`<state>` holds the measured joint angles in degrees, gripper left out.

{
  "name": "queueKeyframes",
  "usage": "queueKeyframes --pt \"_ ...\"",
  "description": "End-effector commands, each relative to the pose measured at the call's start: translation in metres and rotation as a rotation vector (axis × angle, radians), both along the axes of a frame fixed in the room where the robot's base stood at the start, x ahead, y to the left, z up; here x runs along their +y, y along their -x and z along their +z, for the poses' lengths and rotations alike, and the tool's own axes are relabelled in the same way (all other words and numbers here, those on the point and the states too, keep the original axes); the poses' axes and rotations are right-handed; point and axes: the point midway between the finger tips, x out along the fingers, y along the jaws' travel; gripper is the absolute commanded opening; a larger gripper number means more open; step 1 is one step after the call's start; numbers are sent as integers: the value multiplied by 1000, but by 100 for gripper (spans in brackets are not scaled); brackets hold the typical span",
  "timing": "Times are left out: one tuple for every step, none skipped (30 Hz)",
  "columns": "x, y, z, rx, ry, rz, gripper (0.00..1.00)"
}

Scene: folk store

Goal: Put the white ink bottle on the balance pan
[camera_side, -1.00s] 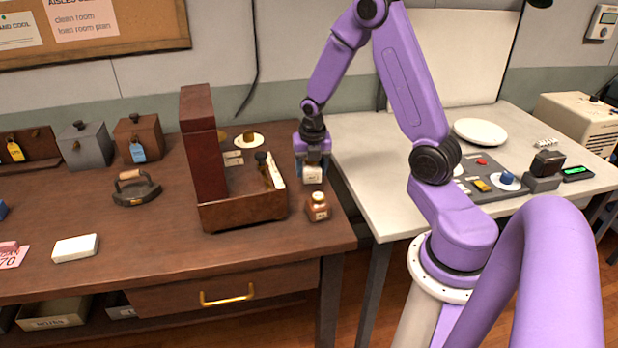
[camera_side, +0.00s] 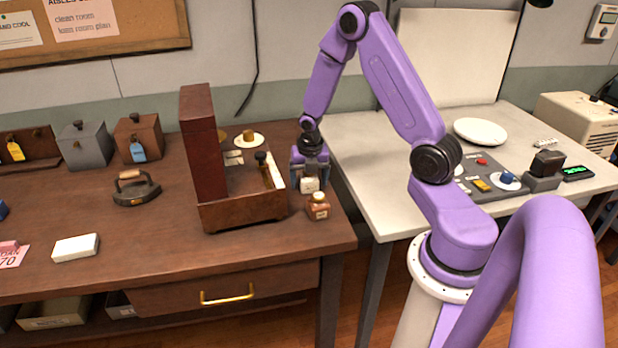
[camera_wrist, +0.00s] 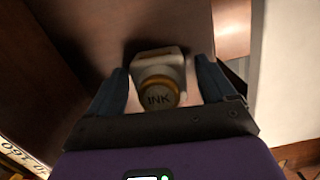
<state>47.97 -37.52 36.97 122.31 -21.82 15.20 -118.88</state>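The white ink bottle (camera_side: 309,185) stands on the brown desk, right of the wooden box. In the wrist view the white ink bottle (camera_wrist: 160,66) shows its amber cap marked INK toward the camera. My gripper (camera_side: 309,180) is around it, one finger on each side. In the wrist view my gripper (camera_wrist: 162,82) looks open: a narrow gap shows at the right finger, while the left finger is very close to the bottle. I cannot tell for sure which thing is the balance pan; a white round dish (camera_side: 480,131) is on the light table at right.
A brown bottle (camera_side: 318,207) stands just in front of my gripper. The wooden box (camera_side: 240,213) with a tall upright panel is close on the left. The light table (camera_side: 375,190) begins to the right, with a button panel (camera_side: 487,186).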

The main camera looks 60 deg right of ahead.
Motion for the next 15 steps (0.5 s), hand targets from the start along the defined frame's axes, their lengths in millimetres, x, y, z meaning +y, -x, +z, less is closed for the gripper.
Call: queueKeyframes --pt "0 0 0 0 0 0 85" --pt "0 0 0 0 0 0 85" --pt "0 0 0 0 0 0 85" --pt "0 0 0 0 0 0 85" --pt "0 0 0 0 0 0 85" --pt "0 0 0 0 0 0 85" --pt "0 0 0 0 0 0 85" --pt "0 0 0 0 0 0 85" --pt "0 0 0 0 0 0 85" --pt "0 0 0 0 0 0 85" --pt "0 0 0 0 0 -1 85" --pt "0 0 1 -1 -1 0 85" --pt "0 0 1 -1 -1 0 85" --pt "0 0 4 -3 0 -1 85" --pt "1 0 9 -4 0 -2 85"
